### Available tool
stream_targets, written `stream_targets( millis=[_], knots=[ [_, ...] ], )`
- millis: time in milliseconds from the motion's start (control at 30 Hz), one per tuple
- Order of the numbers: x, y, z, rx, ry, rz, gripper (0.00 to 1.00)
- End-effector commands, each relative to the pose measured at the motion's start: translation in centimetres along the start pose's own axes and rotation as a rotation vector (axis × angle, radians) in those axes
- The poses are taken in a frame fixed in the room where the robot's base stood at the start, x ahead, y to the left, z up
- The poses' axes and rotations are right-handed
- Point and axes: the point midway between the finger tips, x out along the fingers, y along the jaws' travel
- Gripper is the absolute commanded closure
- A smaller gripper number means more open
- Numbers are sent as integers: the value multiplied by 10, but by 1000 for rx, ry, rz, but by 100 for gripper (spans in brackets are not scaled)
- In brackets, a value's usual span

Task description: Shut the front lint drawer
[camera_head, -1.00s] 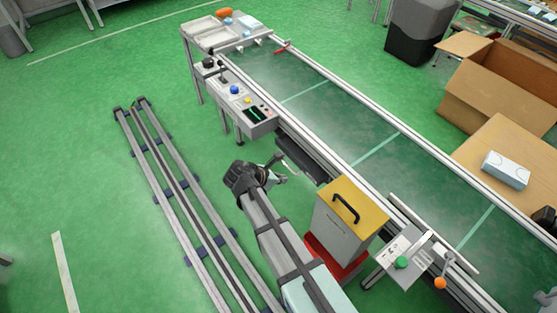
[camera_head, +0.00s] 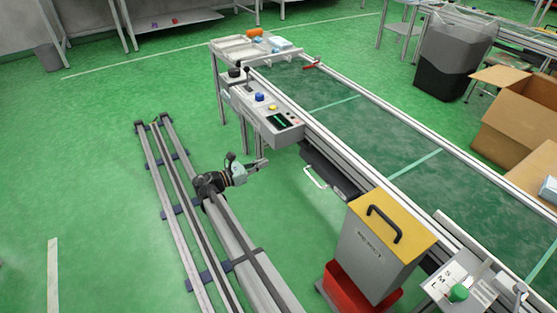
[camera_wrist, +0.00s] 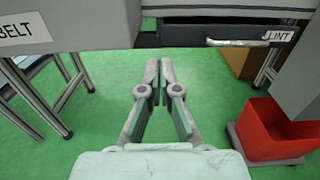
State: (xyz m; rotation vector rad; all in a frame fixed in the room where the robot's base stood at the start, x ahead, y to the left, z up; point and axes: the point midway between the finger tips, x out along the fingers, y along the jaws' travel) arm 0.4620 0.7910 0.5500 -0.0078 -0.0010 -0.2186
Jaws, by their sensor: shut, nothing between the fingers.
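The front lint drawer (camera_head: 336,172) is a dark, shallow box under the near side of the conveyor, with a pale bar handle (camera_head: 316,178). It appears to stick out from under the belt frame. In the wrist view its dark front (camera_wrist: 228,30) is at the upper right, with a LINT label and the handle (camera_wrist: 240,43). My gripper (camera_head: 264,162) is left of the handle in the head view, apart from it. In the wrist view my gripper (camera_wrist: 160,68) has its fingertips together, empty, below and left of the drawer front.
Green floor (camera_wrist: 110,80) is clear around my gripper.

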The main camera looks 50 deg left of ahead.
Motion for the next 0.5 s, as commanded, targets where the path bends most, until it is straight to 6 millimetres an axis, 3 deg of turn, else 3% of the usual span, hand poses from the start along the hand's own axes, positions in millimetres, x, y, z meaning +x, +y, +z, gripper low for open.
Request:
stream_targets(
  millis=[267, 500],
  knots=[
    [32, -3, -2, 9, 0, -7, 100],
    [79, -4, -2, 10, 1, -8, 100]
  ],
)
